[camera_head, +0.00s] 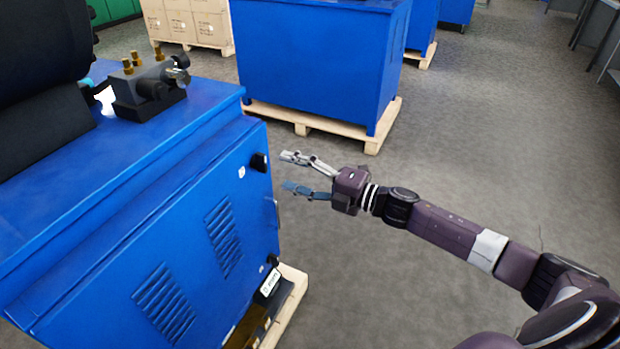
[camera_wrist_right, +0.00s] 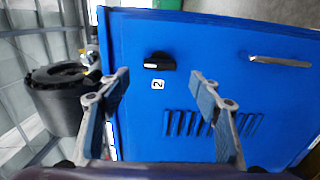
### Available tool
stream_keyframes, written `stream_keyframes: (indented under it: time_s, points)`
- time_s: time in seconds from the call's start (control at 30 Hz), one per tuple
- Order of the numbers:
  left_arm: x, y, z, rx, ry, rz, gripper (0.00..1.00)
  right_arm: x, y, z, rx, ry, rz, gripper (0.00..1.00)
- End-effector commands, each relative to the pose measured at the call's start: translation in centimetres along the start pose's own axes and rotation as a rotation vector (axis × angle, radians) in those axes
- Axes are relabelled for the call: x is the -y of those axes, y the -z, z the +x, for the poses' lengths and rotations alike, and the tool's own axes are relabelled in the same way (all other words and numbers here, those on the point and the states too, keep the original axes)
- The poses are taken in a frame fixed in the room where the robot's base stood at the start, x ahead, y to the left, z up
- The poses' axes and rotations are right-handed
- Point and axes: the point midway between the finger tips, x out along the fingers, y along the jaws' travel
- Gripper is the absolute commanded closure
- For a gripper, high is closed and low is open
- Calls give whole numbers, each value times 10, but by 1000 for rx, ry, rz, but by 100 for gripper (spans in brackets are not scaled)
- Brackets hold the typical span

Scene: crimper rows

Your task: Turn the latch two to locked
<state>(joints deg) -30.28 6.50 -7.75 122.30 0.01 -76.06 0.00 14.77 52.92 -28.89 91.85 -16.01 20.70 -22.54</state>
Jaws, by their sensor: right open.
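Latch two is a small black knob (camera_head: 259,161) near the upper right corner of the blue cabinet door (camera_head: 150,250), with a white label beside it. In the right wrist view the black knob (camera_wrist_right: 159,62) lies lengthwise across the picture, with a small light mark at its left end and a label reading 2 (camera_wrist_right: 157,85) below it. My right gripper (camera_head: 287,171) is open and empty, its fingers pointing toward the knob, apart from it. In the wrist view its fingertips (camera_wrist_right: 160,77) stand either side of the knob and label. My left gripper is not in view.
A metal handle (camera_head: 277,213) sits on the door edge below the knob, and another black knob (camera_head: 273,261) is lower down. The cabinet stands on a wooden pallet (camera_head: 292,300). Another blue cabinet (camera_head: 315,60) stands behind. The floor to the right is clear.

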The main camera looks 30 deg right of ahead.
Motion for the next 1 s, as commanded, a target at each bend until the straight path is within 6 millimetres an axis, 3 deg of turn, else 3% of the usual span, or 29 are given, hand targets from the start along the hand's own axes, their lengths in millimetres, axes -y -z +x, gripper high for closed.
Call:
stream_keyframes:
  time_s: [0.2,0.4,1.0]
  points:
    - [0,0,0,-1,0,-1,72,2,0,-33,0,3,2,42]
    - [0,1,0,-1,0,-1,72,1,0,-48,0,1,2,42]
    - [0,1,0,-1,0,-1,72,0,0,-53,0,0,0,42]
